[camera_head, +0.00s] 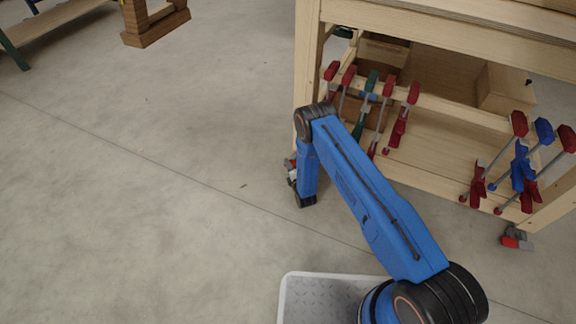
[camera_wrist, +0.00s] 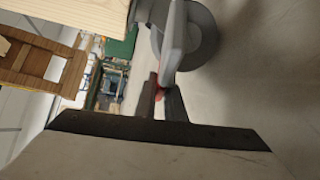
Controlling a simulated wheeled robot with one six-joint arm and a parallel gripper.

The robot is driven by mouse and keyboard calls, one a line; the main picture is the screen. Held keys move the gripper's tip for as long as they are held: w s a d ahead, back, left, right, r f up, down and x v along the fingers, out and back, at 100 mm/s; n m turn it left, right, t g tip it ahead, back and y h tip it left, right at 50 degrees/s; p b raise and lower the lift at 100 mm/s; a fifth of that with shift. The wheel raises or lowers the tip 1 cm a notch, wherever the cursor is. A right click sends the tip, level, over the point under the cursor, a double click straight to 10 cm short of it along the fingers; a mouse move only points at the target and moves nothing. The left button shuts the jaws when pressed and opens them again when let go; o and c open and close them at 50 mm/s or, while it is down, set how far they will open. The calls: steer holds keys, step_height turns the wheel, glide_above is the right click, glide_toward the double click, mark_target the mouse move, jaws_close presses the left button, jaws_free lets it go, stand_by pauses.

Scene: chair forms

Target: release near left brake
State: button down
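The workbench's near left caster (camera_wrist: 188,35) fills the top middle of the wrist view, with a grey wheel and a pale metal fork. A small red part, which looks like its brake lever (camera_wrist: 160,92), shows between the dark fingers of my gripper (camera_wrist: 162,90). The fingertips are right at the caster. I cannot tell whether they touch or grip the lever. In the head view, my blue arm hides most of this caster, and only a bit of red (camera_head: 288,163) shows beside my wrist.
The wooden workbench (camera_head: 450,178) stands at the right, with red, green and blue clamps (camera_head: 388,88) along its lower rails. Its near right caster (camera_head: 516,239) has a red lever. Open concrete floor (camera_head: 150,190) lies left. Another wooden piece (camera_head: 155,25) stands at the top left.

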steer(key=shift+s+d+r+m+t+y, duration=0.1)
steer(key=shift+r+m+t+y, duration=0.3)
steer(key=shift+m+t, duration=0.3)
steer(key=shift+r+m+t+y, duration=0.35)
steer(key=shift+m+t, duration=0.25)
steer(key=shift+m, duration=0.2)
steer(key=c, duration=1.8)
jaws_free()
steer(key=shift+c, duration=0.2)
steer(key=shift+r, duration=0.2)
